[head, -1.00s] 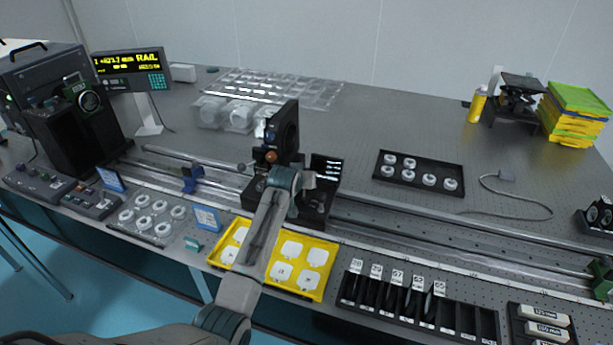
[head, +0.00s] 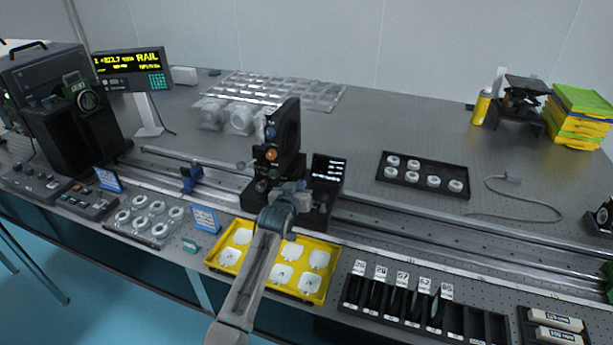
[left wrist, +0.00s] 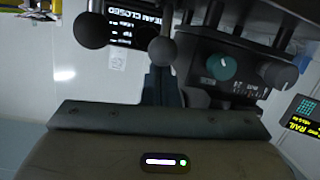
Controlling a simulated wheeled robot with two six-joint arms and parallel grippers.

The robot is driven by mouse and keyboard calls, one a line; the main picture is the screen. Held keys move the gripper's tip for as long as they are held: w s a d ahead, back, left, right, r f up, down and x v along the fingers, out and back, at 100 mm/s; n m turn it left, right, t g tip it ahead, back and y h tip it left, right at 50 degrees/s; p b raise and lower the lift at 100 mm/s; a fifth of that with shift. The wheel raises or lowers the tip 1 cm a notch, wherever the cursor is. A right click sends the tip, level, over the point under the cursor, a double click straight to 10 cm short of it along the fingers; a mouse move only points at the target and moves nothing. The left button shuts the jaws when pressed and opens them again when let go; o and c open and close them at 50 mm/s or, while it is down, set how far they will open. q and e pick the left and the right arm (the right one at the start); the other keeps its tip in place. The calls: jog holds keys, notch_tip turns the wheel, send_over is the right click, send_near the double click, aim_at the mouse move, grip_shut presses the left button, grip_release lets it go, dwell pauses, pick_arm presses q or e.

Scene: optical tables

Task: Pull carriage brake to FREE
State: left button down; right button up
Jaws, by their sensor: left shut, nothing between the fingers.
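The black carriage (head: 284,140) stands on the rail, left of the picture's middle in the head view. My left gripper (head: 298,187) is at its near side, shut and empty; the arm hides part of the carriage's lower front. In the left wrist view the shut fingers (left wrist: 160,88) point at the carriage. Two dark ball-ended levers, a left one (left wrist: 91,31) and a right one (left wrist: 162,51), show just beyond them. The right ball overlaps the fingertips in the picture; I cannot tell whether they touch. No FREE marking is readable. My right gripper is not in view.
A teal knob (left wrist: 222,67) and a grey knob (left wrist: 280,72) sit right of the fingers. A yellow tray (head: 322,293) lies below the forearm, with a black slotted rack (head: 488,325) to its right. The rail (head: 430,232) runs right from the carriage.

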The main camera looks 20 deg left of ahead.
pick_arm(q)
jog(key=r, duration=0.1)
jog(key=r+p, duration=0.1)
jog(key=r, duration=0.1)
jog(key=shift+s+a+r+p, duration=0.1)
jog(key=shift+a+p, duration=0.2)
jog(key=shift+p, duration=0.05)
jog(key=f+b+v, duration=0.1)
jog(key=b+v, duration=0.3)
jog(key=v, duration=1.4)
jog(key=shift+s, duration=0.25)
jog(key=shift+d, duration=0.1)
